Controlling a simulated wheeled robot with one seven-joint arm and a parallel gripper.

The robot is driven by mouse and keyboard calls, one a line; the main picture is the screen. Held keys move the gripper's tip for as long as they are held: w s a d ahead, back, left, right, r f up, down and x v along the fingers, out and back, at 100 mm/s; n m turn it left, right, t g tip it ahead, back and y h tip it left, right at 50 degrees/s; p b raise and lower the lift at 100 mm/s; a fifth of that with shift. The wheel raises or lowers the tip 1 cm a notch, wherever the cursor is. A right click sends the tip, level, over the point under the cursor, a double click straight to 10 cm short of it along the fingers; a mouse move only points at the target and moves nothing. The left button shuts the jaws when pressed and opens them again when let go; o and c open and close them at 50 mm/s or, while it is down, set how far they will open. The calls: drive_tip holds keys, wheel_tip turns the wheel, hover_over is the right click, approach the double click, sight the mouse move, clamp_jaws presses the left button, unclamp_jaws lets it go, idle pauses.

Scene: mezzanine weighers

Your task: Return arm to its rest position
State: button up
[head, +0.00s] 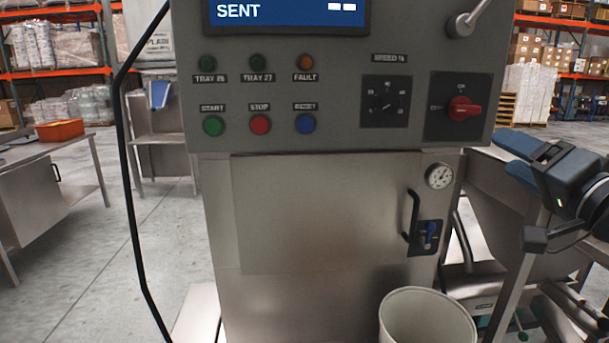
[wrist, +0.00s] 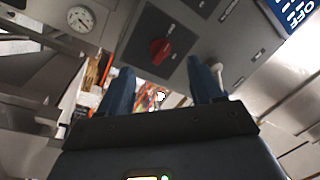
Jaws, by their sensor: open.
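My gripper (head: 515,158) is at the right edge of the head view, beside the machine's control panel (head: 340,140). Its blue fingers point left and are apart, with nothing between them. In the wrist view my gripper (wrist: 163,85) shows both blue fingers spread wide with a clear gap. The red rotary switch (head: 463,108) is to the left of and above the fingertips in the head view. It also shows in the wrist view (wrist: 160,50), beyond the fingers and not touched by them.
The panel's screen (head: 270,12) reads SENT. A steel cabinet door (head: 320,215) with a black handle (head: 412,215) and a gauge (head: 439,176) is below. A pale bin (head: 428,318) stands in front.

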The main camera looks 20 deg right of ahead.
drive_tip(key=s+a+f+n+g, duration=0.1)
drive_tip(key=s+a+f, duration=0.2)
drive_tip(key=a+f, duration=0.3)
drive_tip(key=s+a+f+g, duration=0.1)
drive_tip(key=s+a+f, duration=0.2)
drive_tip(key=f, duration=0.6)
drive_tip(key=s+a+f+n+g, duration=0.1)
drive_tip(key=s+a+f, duration=0.2)
drive_tip(key=a+f, duration=0.3)
drive_tip(key=s+a+f+n+y, duration=0.2)
drive_tip(key=s+a+f+n, duration=0.1)
drive_tip(key=s, duration=0.8)
drive_tip(key=s+a+f+n+g+y, duration=0.1)
drive_tip(key=s+a+f+n, duration=0.2)
drive_tip(key=s+a+n, duration=0.3)
drive_tip(key=s, duration=0.5)
drive_tip(key=shift+s+f+n+y, duration=0.15)
drive_tip(key=shift+f+n+y, duration=0.15)
drive_tip(key=shift+y, duration=0.1)
drive_tip(key=shift+c, duration=0.2)
